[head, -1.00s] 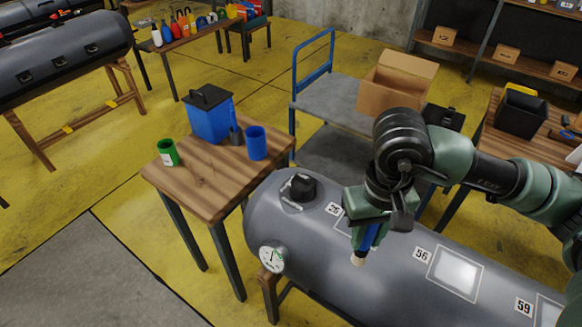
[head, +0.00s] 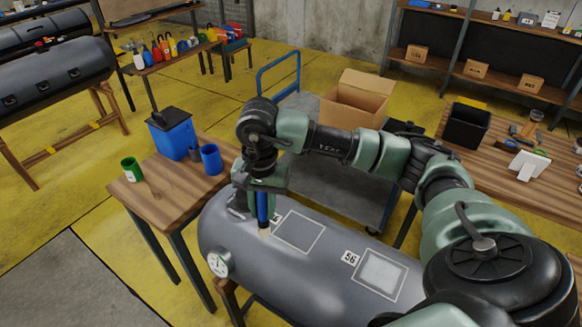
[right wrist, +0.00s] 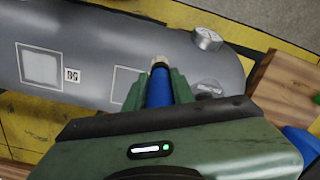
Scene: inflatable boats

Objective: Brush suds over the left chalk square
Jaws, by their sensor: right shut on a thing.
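My right gripper (head: 264,195) is shut on a blue-handled brush (head: 263,208), which points down with its pale tip low over the grey tube. The brush also shows in the right wrist view (right wrist: 160,88). The left chalk square (head: 299,232) is a pale outline with a plain grey inside. The brush tip is just left of this square; I cannot tell whether it touches the tube. In the right wrist view the gripper hides part of this square. The square marked 56 (head: 380,275) has a whitish inside. My left gripper is not in view.
A gauge (head: 219,263) sits on the tube's left end. A wooden table (head: 160,200) holds a blue bin (head: 172,135), a green cup (head: 132,169) and a blue cup (head: 211,159). An open cardboard box (head: 355,103) stands on a cart behind. A worktable (head: 490,170) is at right.

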